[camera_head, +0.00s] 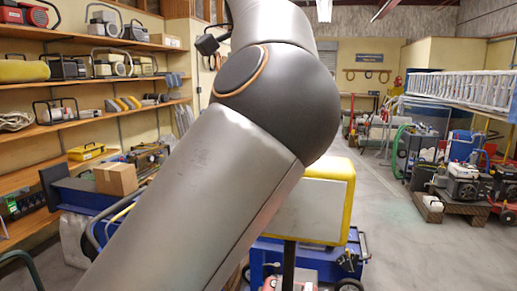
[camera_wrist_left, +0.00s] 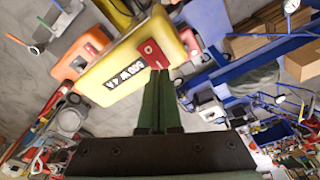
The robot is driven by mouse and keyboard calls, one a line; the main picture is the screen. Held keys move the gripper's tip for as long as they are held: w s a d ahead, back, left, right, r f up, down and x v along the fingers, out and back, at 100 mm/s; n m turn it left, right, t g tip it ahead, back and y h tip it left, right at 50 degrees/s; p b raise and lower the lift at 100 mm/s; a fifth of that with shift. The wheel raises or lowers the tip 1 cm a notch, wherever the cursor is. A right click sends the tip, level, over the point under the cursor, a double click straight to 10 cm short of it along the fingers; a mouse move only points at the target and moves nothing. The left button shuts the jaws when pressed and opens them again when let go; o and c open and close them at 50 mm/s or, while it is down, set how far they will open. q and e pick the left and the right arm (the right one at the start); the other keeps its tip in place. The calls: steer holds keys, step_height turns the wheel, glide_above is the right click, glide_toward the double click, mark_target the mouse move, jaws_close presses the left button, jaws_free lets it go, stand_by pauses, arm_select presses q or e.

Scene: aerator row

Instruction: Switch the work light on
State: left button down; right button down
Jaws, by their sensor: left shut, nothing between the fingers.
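The work light (camera_head: 343,170), a yellow housing with a grey panel, stands on a dark post right of my arm in the head view; the panel looks grey and unlit. The wrist view shows a yellow side of its housing (camera_wrist_left: 100,75) with a black label and a red switch (camera_wrist_left: 151,52). My left gripper (camera_wrist_left: 159,72) has its green fingers shut and empty, with the tips at the lower edge of the red switch. I cannot tell whether they touch it. The head view does not show this gripper. My right gripper is not in view.
Wooden shelves (camera_head: 90,78) with tools line the left. A cardboard box (camera_head: 116,178) sits behind my arm. A blue wheeled unit (camera_head: 318,262) is below the light. A ladder (camera_head: 460,90) and machines stand at the right; the grey floor (camera_head: 395,235) between is clear.

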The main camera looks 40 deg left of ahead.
arm_select(q)
steer(key=shift+f+b, duration=0.6)
steer(key=shift+f, duration=0.35)
stand_by(0.9)
steer(key=shift+r, duration=0.1)
step_height(320, 180, up, 2)
steer(key=p, duration=0.3)
steer(key=shift+r, duration=2.45)
